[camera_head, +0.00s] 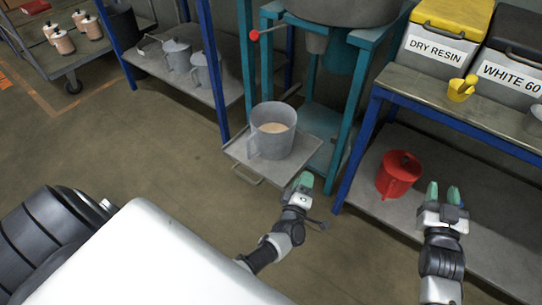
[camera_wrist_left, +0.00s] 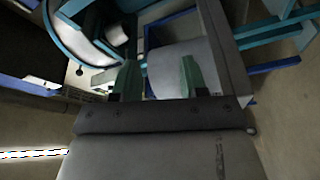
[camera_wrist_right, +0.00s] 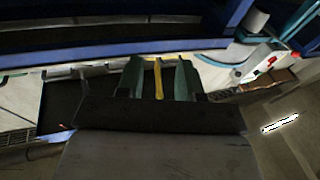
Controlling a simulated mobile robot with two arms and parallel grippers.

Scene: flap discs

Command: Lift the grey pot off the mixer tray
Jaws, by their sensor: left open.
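The grey pot (camera_head: 265,144), with a light beige content, stands upright on the mixer tray (camera_head: 240,152) under the teal mixer frame. My left gripper (camera_head: 304,180) is open and empty, in front and to the right of the tray, apart from the pot. In the left wrist view, a pale grey surface, probably the pot, shows beyond the open fingers (camera_wrist_left: 160,78). My right gripper (camera_head: 443,191) is open and empty, to the right, in front of the blue-framed bench. Its fingers also show apart in the right wrist view (camera_wrist_right: 160,80).
A red pot (camera_head: 398,176) stands on the bench's lower shelf. Above are bins marked DRY RESIN (camera_head: 437,45) and WHITE 60 (camera_head: 510,75), and a yellow scoop (camera_head: 461,89). Grey pots (camera_head: 178,55) stand on a left shelf. The floor left of the tray is clear.

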